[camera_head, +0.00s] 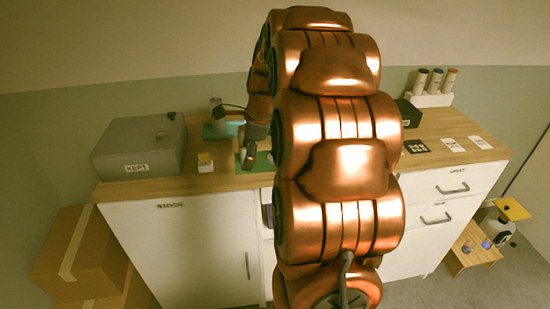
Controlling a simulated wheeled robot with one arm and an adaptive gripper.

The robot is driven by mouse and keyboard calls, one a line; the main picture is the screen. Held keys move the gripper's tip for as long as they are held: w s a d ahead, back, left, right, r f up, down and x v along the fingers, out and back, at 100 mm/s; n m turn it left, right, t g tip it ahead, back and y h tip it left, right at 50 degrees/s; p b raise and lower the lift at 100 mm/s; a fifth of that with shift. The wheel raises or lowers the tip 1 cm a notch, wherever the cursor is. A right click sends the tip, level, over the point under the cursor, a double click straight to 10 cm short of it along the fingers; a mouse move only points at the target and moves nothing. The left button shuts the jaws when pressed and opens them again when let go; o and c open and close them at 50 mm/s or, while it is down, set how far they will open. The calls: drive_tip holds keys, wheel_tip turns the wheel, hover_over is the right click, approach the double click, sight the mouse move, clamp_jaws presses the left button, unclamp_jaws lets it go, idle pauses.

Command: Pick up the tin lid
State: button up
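I cannot make out a tin lid for certain in the head view. My copper arm fills the middle of the picture and hides much of the counter behind it. My gripper (247,160) points down over the counter, above or beside a green mat (263,161). Its fingers are small and dark, and I cannot tell whether they are apart or hold anything. A small white and yellow block (205,162) stands on the counter just left of my gripper.
A large grey box (140,148) with a label stands at the counter's left. At right are a rack (430,100) of three bottles and several cards (453,145). Cardboard boxes (80,250) stand at lower left.

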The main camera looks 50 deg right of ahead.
drive_tip(key=d+m, duration=0.2)
drive_tip(key=d, duration=0.2)
drive_tip(key=w+d+f+m+t, duration=0.1)
drive_tip(key=d+m, duration=0.2)
drive_tip(key=d, duration=0.2)
drive_tip(key=d+f+m+h, duration=0.1)
drive_tip(key=d+m, duration=0.2)
drive_tip(key=d, duration=0.2)
drive_tip(key=shift+w+d+t+b, duration=0.15)
drive_tip(key=shift+w+t+b, duration=0.1)
drive_tip(key=shift+t+b, duration=0.1)
drive_tip(key=shift+w+f, duration=0.15)
drive_tip(key=shift+f, duration=0.2)
drive_tip(key=shift+s+p+x, duration=0.15)
drive_tip(key=shift+p+x, duration=0.55)
drive_tip(key=shift+x, duration=1)
drive_tip(key=shift+s+p+x, duration=0.1)
drive_tip(key=shift+p+x, duration=0.55)
drive_tip(key=shift+x, duration=1.05)
drive_tip(key=shift+d+f, duration=0.1)
drive_tip(key=shift+c, duration=0.2)
drive_tip(key=c, duration=0.8)
